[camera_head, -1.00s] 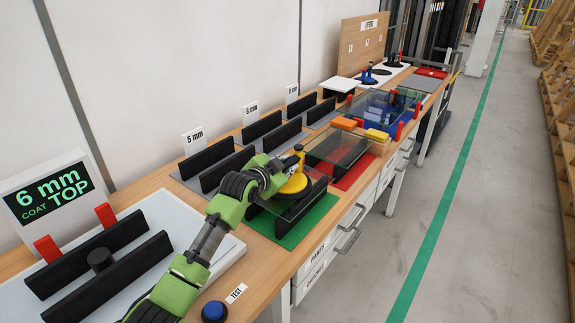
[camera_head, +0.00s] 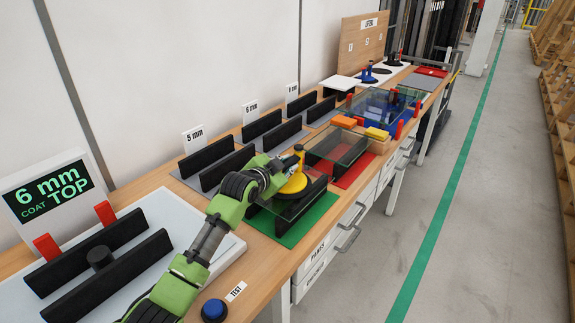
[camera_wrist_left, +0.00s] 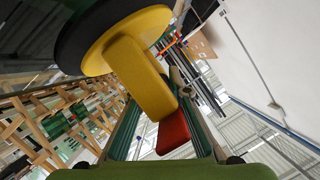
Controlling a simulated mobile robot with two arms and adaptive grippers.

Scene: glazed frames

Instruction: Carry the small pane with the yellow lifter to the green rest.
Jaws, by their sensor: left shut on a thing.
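The yellow lifter (camera_head: 293,186), a round cup with an upright handle, stands over the green rest (camera_head: 312,219), a green mat with black bars. My left gripper (camera_head: 280,170) is shut on the lifter. In the left wrist view the lifter's yellow body (camera_wrist_left: 141,75) and dark-rimmed disc fill the upper left. The small pane under the lifter is mostly hidden by the cup and my arm; I cannot tell whether it touches the bars. My right gripper is out of view.
Just beyond is a red mat (camera_head: 358,172) with a glass pane (camera_head: 338,146) on bars. A blue button (camera_head: 214,310) is in front.

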